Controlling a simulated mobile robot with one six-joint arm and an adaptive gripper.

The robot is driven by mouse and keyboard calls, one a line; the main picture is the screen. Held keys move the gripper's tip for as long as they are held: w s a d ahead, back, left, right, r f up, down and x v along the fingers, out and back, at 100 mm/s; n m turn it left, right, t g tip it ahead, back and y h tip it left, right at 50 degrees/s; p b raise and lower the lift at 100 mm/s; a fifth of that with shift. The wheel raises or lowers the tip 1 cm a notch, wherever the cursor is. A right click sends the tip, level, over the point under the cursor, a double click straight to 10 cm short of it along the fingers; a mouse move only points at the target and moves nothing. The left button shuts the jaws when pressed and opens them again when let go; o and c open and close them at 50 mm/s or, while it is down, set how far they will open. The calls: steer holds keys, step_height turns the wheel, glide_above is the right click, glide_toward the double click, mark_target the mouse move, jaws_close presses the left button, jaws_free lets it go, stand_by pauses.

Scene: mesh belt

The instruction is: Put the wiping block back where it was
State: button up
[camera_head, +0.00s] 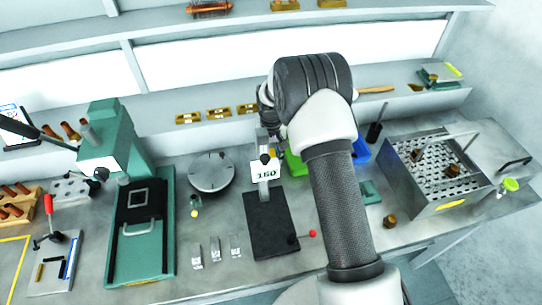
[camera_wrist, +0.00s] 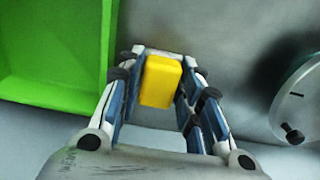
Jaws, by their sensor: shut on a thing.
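The wiping block, taken to be the yellow block (camera_wrist: 161,82), sits between the fingers of my gripper (camera_wrist: 160,78) in the wrist view. My gripper is shut on it. A grey surface lies behind the block, and I cannot tell how far below it is.
A green bin (camera_wrist: 55,45) is left of my gripper in the wrist view; a round grey device (camera_wrist: 301,105) is at right. In the head view, a black-based stand (camera_head: 271,226), a green press (camera_head: 143,235) and a perforated metal tray (camera_head: 416,193) crowd the bench.

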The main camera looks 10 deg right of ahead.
mark_target(271, 155)
steer(key=shift+f, duration=0.1)
steer(key=o, duration=1)
steer(key=shift+o, duration=0.2)
step_height(271, 155, up, 12)
steer(key=p, duration=0.2)
steer(key=shift+r, duration=0.2)
